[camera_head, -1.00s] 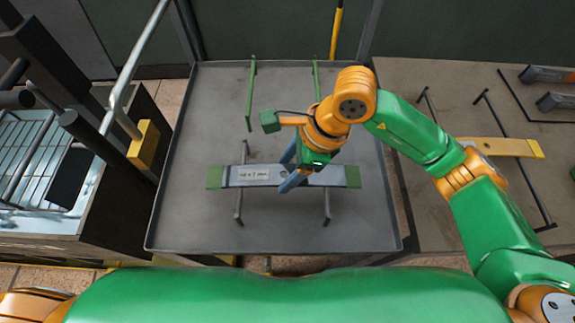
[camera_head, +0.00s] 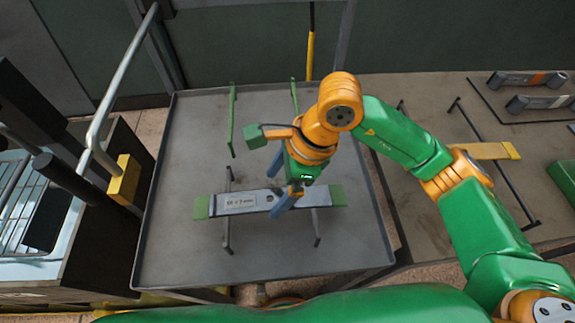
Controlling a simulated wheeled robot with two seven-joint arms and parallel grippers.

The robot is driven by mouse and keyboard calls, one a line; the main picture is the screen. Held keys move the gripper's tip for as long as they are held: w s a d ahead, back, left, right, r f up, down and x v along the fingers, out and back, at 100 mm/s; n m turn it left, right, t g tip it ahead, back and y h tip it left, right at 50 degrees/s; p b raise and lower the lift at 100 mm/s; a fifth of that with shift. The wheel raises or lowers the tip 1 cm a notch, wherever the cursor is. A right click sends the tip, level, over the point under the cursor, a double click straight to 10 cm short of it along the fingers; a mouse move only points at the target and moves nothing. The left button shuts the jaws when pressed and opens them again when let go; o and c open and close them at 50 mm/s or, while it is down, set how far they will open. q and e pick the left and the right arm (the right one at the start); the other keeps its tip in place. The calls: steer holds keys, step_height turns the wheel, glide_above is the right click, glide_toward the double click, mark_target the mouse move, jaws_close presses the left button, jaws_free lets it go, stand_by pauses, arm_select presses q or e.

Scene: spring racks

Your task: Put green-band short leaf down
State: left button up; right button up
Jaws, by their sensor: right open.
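The green-band short leaf (camera_head: 240,202) is a flat grey bar with green ends and a white label. It lies level across two dark rods (camera_head: 227,232) on the grey tray table (camera_head: 180,255). My right gripper (camera_head: 279,192) is open, with its blue fingers over the leaf just right of the label. One fingertip shows in front of the leaf; I cannot tell whether the fingers touch it. My left gripper is not in view.
Two green rods (camera_head: 232,120) stand empty at the back of the tray. The right table holds a yellow-ended leaf (camera_head: 487,151), dark rods and grey leaves (camera_head: 540,102). A yellow block (camera_head: 124,180) and wire rack (camera_head: 20,200) are at left.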

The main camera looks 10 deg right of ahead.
steer(key=b+v, duration=0.1)
steer(key=v, duration=0.8)
steer(key=shift+d+r, duration=0.25)
steer(key=shift+r, duration=0.1)
